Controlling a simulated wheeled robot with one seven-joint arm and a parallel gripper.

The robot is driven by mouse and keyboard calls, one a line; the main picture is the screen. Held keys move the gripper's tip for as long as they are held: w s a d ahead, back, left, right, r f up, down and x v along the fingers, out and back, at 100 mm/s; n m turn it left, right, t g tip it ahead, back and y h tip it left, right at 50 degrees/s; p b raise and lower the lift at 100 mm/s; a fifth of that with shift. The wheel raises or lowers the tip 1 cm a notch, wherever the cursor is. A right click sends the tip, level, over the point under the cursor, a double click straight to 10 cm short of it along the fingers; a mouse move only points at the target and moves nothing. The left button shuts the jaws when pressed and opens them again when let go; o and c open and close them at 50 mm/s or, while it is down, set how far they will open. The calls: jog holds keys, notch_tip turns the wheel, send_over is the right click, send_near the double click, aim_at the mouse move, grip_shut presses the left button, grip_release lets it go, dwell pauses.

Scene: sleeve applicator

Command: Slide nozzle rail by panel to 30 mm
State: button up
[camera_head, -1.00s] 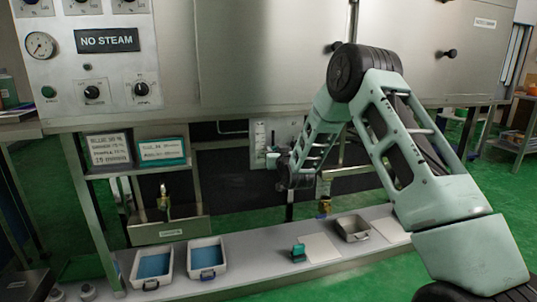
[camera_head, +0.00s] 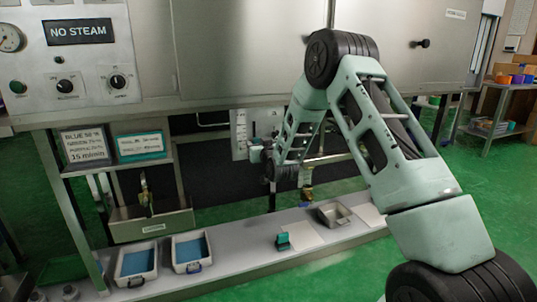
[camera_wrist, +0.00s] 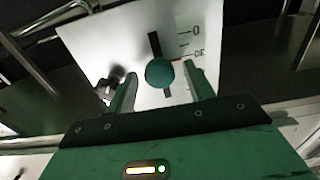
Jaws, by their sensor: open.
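The white panel (camera_wrist: 95,45) has a dark slot, with a round green knob (camera_wrist: 159,73) standing in front of it. A printed scale (camera_wrist: 190,42) lies right of the slot, with 0 at the top and a second label below that is hard to read. A short red mark (camera_wrist: 177,60) beside the knob is level with about that second label. My gripper (camera_wrist: 160,68) is open, one finger on each side of the knob, with visible gaps. In the head view the panel (camera_head: 240,135) hangs below the steel cabinet, partly hidden by my arm.
A steel cabinet (camera_head: 235,50) with a NO STEAM sign (camera_head: 80,31) overhangs the panel. Below lies a grey shelf (camera_head: 245,258) with two blue-lined trays (camera_head: 188,253) (camera_head: 137,264) and a metal tray (camera_head: 333,214). Cards stand at left (camera_head: 87,146). A pipe shows top left in the wrist view (camera_wrist: 55,17).

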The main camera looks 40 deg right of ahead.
jog(key=p+v, duration=0.1)
jog(key=v, duration=1.4)
jog(key=shift+s, duration=0.35)
jog(key=shift+a, duration=0.15)
